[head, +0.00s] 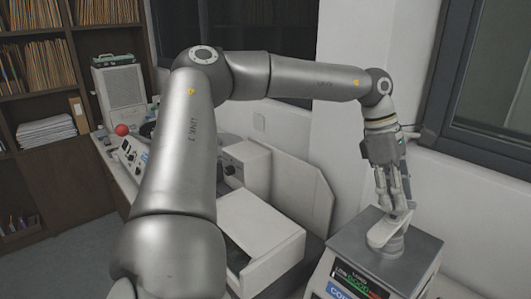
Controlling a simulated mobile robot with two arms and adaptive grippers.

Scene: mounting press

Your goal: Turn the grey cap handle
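The mounting press (345,258) is a box with a grey top plate, standing at the lower right. The grey cap handle (379,236) is a pale, raised bar on a round grey cap on that plate. My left arm reaches across the view from the lower left, and my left gripper (393,205) points down over the handle. Its fingertips are at the handle's upper end and partly hide it. I cannot tell whether the fingers are closed on the handle or only beside it. My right gripper is not in view.
A white machine with an open, tray-like front (262,240) stands left of the press. A bench on the left holds a device with a red ball knob (122,129). A wall and window frame (480,150) are close on the right. Bookshelves (40,75) stand far left.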

